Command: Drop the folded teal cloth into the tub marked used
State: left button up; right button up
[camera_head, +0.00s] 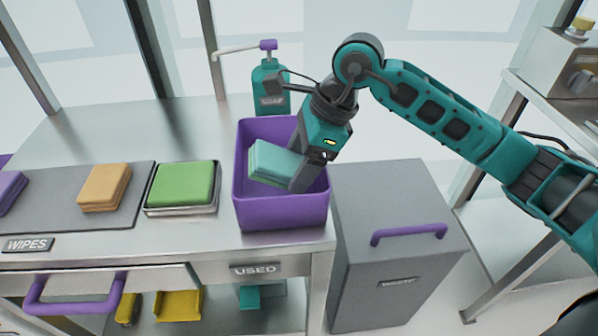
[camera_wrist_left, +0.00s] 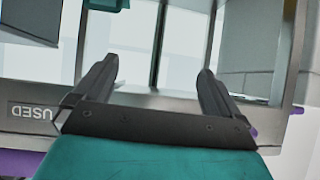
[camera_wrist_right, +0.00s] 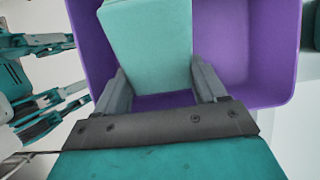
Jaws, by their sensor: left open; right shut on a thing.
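The folded teal cloth (camera_head: 275,162) is held by my right gripper (camera_head: 293,176) over the opening of a purple tub (camera_head: 280,213). The cloth is tilted. I cannot tell how far below the rim it reaches. The USED label (camera_head: 255,269) is on the table front below the tub. In the right wrist view the cloth (camera_wrist_right: 148,45) sits between the fingers, with the purple wall (camera_wrist_right: 245,50) around it. My left gripper (camera_wrist_left: 155,82) is open and empty in the left wrist view, with the USED label (camera_wrist_left: 32,112) at its left.
A green cloth stack (camera_head: 184,184) in a metal tray stands left of the tub, with an orange stack (camera_head: 104,187) beyond it. A soap dispenser (camera_head: 270,88) stands behind the tub. A grey waste bin (camera_head: 385,215) with a purple handle is at the right.

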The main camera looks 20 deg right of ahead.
jog(key=shift+f, duration=1.35)
jog(key=shift+f, duration=0.2)
jog(key=o, duration=1.6)
jog(key=shift+r, duration=0.1)
jog(key=v, duration=1.2)
jog(key=shift+r, duration=0.15)
